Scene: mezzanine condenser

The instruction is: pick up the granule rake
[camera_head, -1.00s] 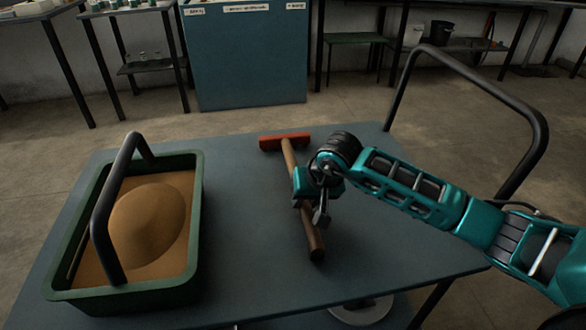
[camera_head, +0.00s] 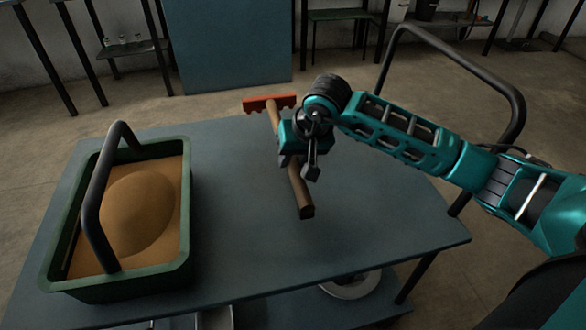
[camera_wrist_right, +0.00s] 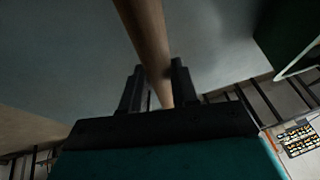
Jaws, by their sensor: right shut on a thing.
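The granule rake has a red toothed head (camera_head: 269,102) and a brown wooden handle (camera_head: 301,192). In the head view my right gripper (camera_head: 296,160) is shut around the handle near its middle. The rake is held above the grey-blue table, with its head toward the far edge and the handle end toward me. In the right wrist view the handle (camera_wrist_right: 148,40) runs between the two dark fingers (camera_wrist_right: 158,88). My left gripper is not in view.
A green tray (camera_head: 120,282) with a mound of tan granules (camera_head: 138,212) and a black arched handle (camera_head: 97,200) stands on the left of the table (camera_head: 240,235). A black rail (camera_head: 500,80) rises at the right edge. The table's middle is clear.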

